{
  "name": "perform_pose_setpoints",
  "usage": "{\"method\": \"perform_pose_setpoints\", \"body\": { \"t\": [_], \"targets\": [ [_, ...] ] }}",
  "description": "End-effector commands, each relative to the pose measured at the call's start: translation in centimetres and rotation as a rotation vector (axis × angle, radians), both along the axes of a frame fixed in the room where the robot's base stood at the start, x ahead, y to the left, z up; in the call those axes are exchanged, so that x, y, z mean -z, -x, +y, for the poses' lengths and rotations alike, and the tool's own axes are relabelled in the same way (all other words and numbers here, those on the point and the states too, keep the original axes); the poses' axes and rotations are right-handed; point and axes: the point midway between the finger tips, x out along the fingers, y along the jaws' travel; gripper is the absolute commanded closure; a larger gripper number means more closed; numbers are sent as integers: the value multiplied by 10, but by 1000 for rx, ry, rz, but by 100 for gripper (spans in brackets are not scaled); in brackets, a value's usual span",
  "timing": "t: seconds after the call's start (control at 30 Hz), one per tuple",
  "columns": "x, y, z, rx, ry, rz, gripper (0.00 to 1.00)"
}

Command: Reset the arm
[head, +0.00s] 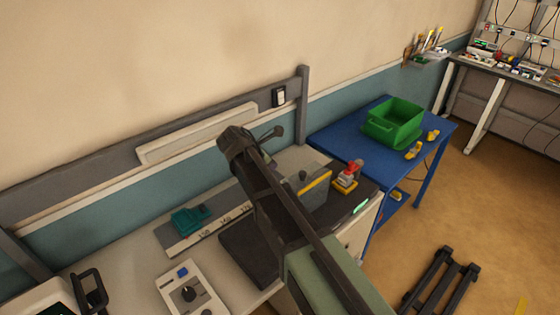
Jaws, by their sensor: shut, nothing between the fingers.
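My arm rises from the bottom of the head view as a grey-green link and long dark bars. It reaches up and left to a dark joint in front of the wall rail. A short dark part with a rounded end sticks out to the right of that joint. I cannot make out any gripper fingers, and no object is seen held by the arm. The arm covers part of the workbench (150,248) behind it.
On the bench are a teal block (190,219) on a marked strip, a control box (190,292), a grey yellow-striped block (312,190) and a red-topped device (347,176). A blue table (338,138) at right bears a green bin (393,122). A black frame (440,282) lies on the floor.

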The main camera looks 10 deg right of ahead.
Motion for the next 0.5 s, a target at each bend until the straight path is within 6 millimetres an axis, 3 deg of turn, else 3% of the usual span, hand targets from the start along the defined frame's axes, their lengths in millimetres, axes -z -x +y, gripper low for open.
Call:
{"method": "perform_pose_setpoints", "body": {
  "t": [0.33,0.43,0.5],
  "targets": [
    [-3,2,3,23,-8,-17,100],
    [0,4,5,159,-74,-103,100],
    [6,21,8,348,-189,-196,100]
  ]
}}
